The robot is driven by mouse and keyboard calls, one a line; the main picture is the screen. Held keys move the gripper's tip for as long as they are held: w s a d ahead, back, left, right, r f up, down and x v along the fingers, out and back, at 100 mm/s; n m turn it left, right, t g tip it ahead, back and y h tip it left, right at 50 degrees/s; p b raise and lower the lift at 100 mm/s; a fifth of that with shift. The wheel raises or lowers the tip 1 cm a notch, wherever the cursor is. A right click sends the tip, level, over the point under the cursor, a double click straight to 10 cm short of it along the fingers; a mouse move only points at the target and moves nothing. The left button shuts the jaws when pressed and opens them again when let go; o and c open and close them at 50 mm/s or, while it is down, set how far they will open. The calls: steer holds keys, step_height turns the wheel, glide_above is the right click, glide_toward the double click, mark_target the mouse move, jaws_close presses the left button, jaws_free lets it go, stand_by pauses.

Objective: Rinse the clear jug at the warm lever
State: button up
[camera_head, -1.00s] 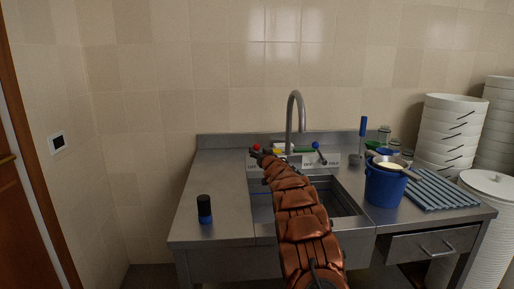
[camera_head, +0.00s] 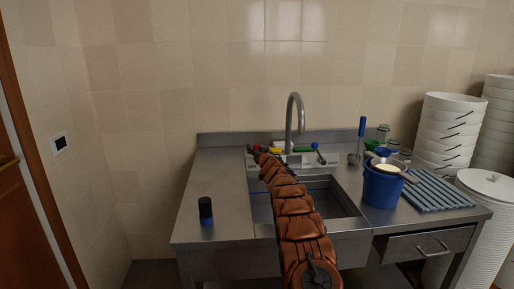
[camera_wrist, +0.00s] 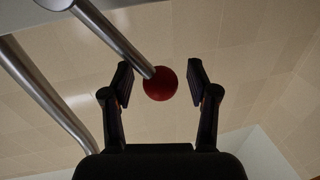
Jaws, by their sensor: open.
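A lever with a red ball knob (camera_wrist: 160,84) shows between my fingers in the wrist view, its metal rod coming from the upper left. My gripper (camera_wrist: 162,82) is open, a finger on either side of the knob. No contact is visible. In the head view my gripper (camera_head: 256,151) is at the back left of the sink (camera_head: 345,197), small and partly hidden by my arm. A second lever with a blue knob (camera_head: 315,146) stands right of the curved tap (camera_head: 291,115). I cannot make out a clear jug for certain; clear glass vessels (camera_head: 383,132) stand at the back right.
A black and blue bottle-like item (camera_head: 205,210) stands on the left counter. A blue bucket (camera_head: 382,188) holding a strainer stands right of the sink, beside a blue slatted rack (camera_head: 438,189) and white stacks (camera_head: 448,130). The left counter is mostly clear.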

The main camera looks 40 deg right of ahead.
jaws_close()
stand_by(0.6)
